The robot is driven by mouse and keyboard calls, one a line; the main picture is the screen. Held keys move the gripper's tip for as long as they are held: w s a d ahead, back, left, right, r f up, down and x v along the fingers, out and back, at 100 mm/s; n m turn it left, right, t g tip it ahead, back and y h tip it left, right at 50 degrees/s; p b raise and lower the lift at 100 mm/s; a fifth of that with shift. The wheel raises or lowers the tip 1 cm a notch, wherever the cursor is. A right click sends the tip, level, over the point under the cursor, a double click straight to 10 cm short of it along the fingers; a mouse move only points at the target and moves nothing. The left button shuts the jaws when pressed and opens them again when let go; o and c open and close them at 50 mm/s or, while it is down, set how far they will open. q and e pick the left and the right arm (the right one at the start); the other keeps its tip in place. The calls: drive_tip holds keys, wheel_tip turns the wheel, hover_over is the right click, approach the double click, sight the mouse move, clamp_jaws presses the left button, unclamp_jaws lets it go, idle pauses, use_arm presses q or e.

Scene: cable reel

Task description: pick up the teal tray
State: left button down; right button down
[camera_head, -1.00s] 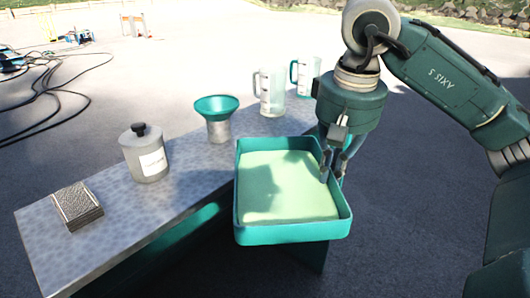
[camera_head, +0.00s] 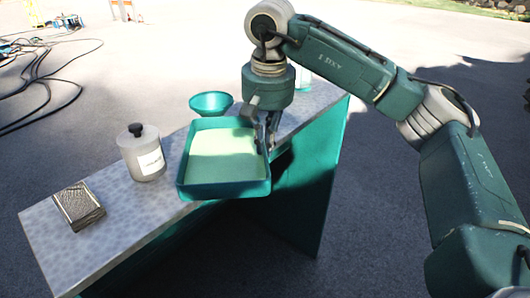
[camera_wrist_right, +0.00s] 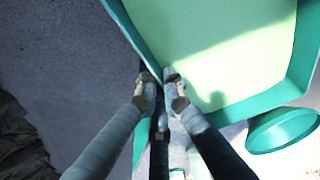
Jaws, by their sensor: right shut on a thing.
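The teal tray (camera_head: 222,190), with a pale green inside, is over the right half of the bench in the head view, its front part past the bench's front edge. Whether its underside touches the bench is hidden. My right gripper (camera_head: 268,146) is shut on the tray's right wall. In the right wrist view, the fingers of the right gripper (camera_wrist_right: 160,78) pinch the rim of the tray (camera_wrist_right: 136,38). My left gripper is not in view.
On the grey bench (camera_head: 95,235) stand a lidded canister (camera_head: 142,155), a stack of dark squares (camera_head: 78,206) and a teal funnel (camera_head: 211,103) close behind the tray. A jug (camera_head: 304,80) is mostly hidden by my arm. Black cables (camera_head: 45,75) lie on the ground.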

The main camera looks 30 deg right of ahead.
sight(264, 157)
drive_tip(key=shift+w+f+p, duration=0.1)
drive_tip(key=shift+f+p, duration=0.9)
drive_tip(key=shift+f, duration=0.7)
drive_tip(key=shift+a, duration=0.1)
drive_tip(key=shift+f, duration=0.2)
drive_tip(key=c, duration=1.9)
unclamp_jaws()
drive_tip(key=shift+r, duration=0.2)
